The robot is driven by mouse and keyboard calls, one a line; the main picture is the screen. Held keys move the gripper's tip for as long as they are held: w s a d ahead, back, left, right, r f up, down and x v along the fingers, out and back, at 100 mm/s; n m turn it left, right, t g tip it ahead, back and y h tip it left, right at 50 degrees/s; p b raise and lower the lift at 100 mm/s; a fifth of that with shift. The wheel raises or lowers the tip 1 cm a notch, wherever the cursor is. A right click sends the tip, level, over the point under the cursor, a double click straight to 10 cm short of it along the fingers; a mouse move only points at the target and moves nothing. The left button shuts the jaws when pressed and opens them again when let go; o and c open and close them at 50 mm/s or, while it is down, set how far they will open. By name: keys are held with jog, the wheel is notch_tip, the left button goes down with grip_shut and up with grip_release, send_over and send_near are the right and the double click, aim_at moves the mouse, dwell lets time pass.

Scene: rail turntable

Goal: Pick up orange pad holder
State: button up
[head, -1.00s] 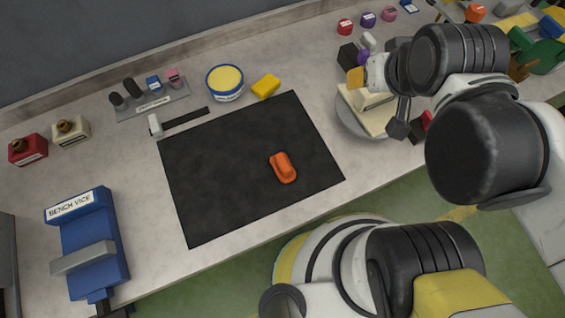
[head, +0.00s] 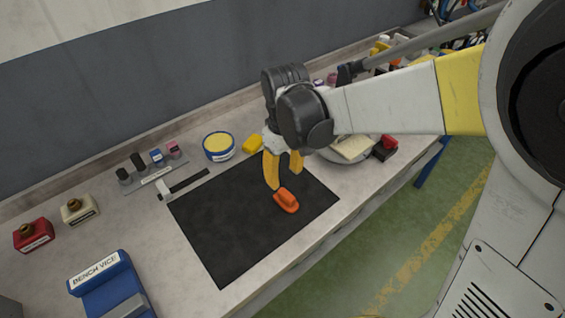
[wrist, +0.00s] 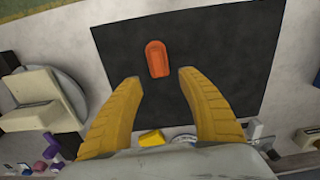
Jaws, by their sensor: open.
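The orange pad holder (head: 286,200) lies on the black mat (head: 225,235), near the mat's right side in the head view. It also shows in the wrist view (wrist: 157,59), just beyond the fingertips and between their lines. My gripper (head: 283,181) has yellow fingers spread apart and empty. In the head view it hangs over the mat, just above and behind the pad holder. In the wrist view the fingertips (wrist: 160,84) stand on either side of a gap, apart from the pad holder.
Behind the mat are a yellow tub (head: 218,147), a yellow block (head: 253,144) and a rack of small parts (head: 152,178). A blue bench vice (head: 108,284) stands at front left. A round plate (head: 373,158) is at right. The mat around the pad holder is clear.

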aim_at(287, 193)
jog(key=f+b, duration=0.1)
jog(key=f, duration=0.3)
jog(key=shift+w+f, duration=0.15)
jog(key=shift+w, duration=0.05)
jog(key=shift+s+d+f+b, duration=0.15)
jog(key=shift+f+b, duration=0.65)
jog(key=shift+f, duration=0.6)
jog(key=shift+d+f+b, duration=0.15)
jog(key=shift+f+b, duration=0.65)
jog(key=shift+f, duration=0.55)
jog(key=shift+r, duration=0.1)
grip_shut()
